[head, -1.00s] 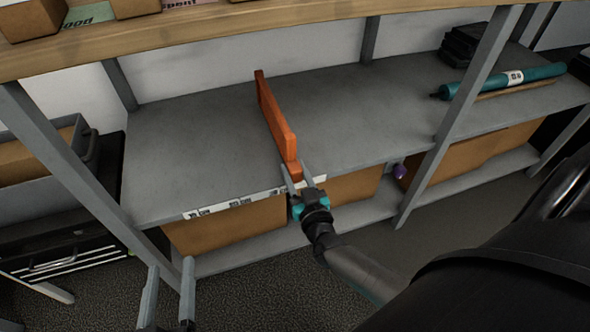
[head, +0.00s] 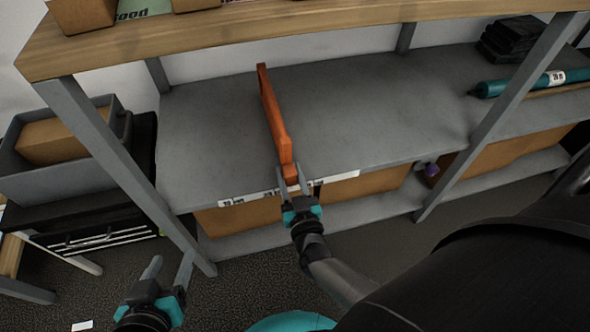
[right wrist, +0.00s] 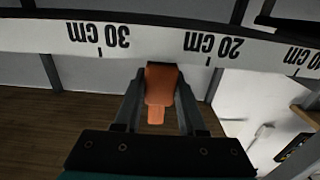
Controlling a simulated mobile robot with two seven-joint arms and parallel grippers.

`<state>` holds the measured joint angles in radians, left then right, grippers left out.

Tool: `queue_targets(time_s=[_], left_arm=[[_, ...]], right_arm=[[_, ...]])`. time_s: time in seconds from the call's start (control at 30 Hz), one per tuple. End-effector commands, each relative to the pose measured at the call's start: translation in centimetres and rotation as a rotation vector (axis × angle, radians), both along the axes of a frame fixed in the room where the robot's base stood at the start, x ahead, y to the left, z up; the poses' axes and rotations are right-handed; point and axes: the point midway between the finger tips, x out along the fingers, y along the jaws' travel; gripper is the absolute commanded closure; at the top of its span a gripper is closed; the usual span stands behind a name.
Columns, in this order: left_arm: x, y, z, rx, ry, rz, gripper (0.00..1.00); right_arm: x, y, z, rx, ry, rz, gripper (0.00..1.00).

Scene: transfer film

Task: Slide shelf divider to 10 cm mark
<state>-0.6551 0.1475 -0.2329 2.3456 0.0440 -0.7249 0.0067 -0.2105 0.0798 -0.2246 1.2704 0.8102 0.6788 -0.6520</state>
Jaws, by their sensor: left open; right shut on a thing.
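The orange-red shelf divider (head: 274,115) stands upright on the grey shelf (head: 365,110), running front to back. My right gripper (head: 291,180) is shut on its front end at the shelf edge. In the right wrist view the divider (right wrist: 160,85) sits between the fingers. A white scale strip (right wrist: 55,38) runs along the shelf edge; its numbers appear upside down there. The divider is about midway between the 30 cm mark (right wrist: 110,35) and the 20 cm mark (right wrist: 213,45). The 10 cm label (head: 232,201) lies further left in the head view. My left gripper (head: 170,268) is open and empty, low in front of the shelf.
The shelf top is bare on both sides of the divider. A grey post (head: 125,150) stands at the left and another (head: 515,105) at the right. A wooden upper shelf (head: 250,33) overhangs. A teal roll (head: 520,83) lies beyond the right post. Cardboard boxes sit below.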

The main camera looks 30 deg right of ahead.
Motion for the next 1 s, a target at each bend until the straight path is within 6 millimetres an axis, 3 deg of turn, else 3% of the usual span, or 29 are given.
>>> queue_targets(time_s=[0.2, 0.23, 0.47, 0.8, 1.0], left_arm=[[0.0, 0.0, 0.0, -0.001, -0.002, 0.0, 0.41], [0.0, 0.0, 0.0, -0.001, -0.002, 0.0, 0.41], [0.0, 0.0, 0.0, -0.002, -0.002, 0.0, 0.41], [0.0, 0.0, 0.1, -0.002, -0.001, 0.0, 0.41], [-0.4, 1.0, 0.0, 0.037, 0.065, 0.01, 0.41]], right_arm=[[-0.1, 0.1, -0.1, 0.002, 0.003, 0.003, 1.0], [-0.1, 0.1, -0.1, 0.002, 0.003, 0.003, 0.58], [0.0, 0.0, -0.1, 0.0, 0.001, 0.002, 0.32], [-0.2, 0.0, 0.0, 0.0, 0.0, 0.001, 0.3], [-1.4, 0.3, 0.0, -0.001, 0.002, 0.001, 0.3]])
